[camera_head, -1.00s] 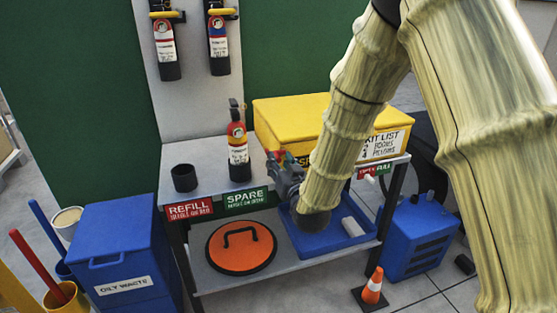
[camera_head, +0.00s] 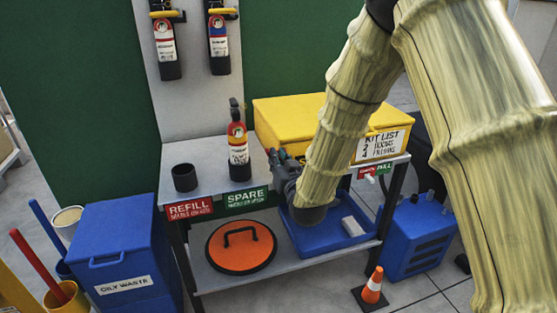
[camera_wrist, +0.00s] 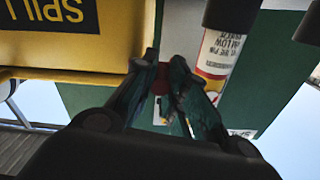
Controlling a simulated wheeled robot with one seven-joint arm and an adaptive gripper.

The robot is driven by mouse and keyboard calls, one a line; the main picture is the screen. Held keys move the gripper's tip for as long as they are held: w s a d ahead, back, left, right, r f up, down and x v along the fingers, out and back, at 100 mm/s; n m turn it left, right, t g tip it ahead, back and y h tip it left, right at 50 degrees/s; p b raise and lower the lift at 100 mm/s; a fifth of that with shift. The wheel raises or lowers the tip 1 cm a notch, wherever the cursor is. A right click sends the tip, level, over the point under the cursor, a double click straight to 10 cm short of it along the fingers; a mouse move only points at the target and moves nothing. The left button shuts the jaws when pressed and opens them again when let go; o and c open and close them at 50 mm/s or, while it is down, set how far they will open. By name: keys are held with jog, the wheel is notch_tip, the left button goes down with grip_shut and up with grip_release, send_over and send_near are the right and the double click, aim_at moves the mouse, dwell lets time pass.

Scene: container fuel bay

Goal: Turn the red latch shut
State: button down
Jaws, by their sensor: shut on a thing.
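The yellow kit box (camera_head: 285,115) stands at the right of the bench top in the head view, its lid looking closed. My gripper (camera_head: 276,158) is at its front left side, with fingers close together. In the wrist view the box (camera_wrist: 112,60) fills the upper left, with upside-down "SPILL" lettering. My gripper's two dark fingers (camera_wrist: 163,75) are beside the box edge. A small patch of red, the red latch (camera_wrist: 159,83), shows between them. The fingers hide most of it, so its angle cannot be told. In the head view the latch is hidden behind my gripper.
A fire extinguisher (camera_head: 238,150) stands on the bench just left of my gripper. A black cup (camera_head: 185,177) is further left. A blue tray (camera_head: 365,236) and an orange lid (camera_head: 227,258) lie on the lower shelf. An orange cone (camera_head: 373,287) stands on the floor.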

jog(key=m, duration=0.2)
jog(key=r+m, duration=0.1)
jog(key=m, duration=0.1)
jog(key=shift+d+r+m, duration=0.1)
jog(key=shift+d+m, duration=0.1)
jog(key=shift+m, duration=0.1)
jog(key=m, duration=0.3)
jog(key=d+r+m+b, duration=0.1)
jog(key=m, duration=0.5)
jog(key=shift+w+d+r+b, duration=0.15)
jog(key=shift+w+d+b, duration=0.15)
jog(key=shift+d+b, duration=0.05)
jog(key=shift+w+d+r+m+b, duration=0.15)
jog(key=shift+m+b, duration=0.15)
jog(key=shift+m, duration=0.45)
jog(key=shift+s+d+f+m+b, duration=0.15)
jog(key=shift+m+b, duration=0.15)
jog(key=shift+m, duration=0.4)
jog(key=shift+w+d+r+m+b, duration=0.15)
jog(key=shift+m+b, duration=0.15)
jog(key=shift+m, duration=0.45)
jog(key=c, duration=1.4)
grip_release()
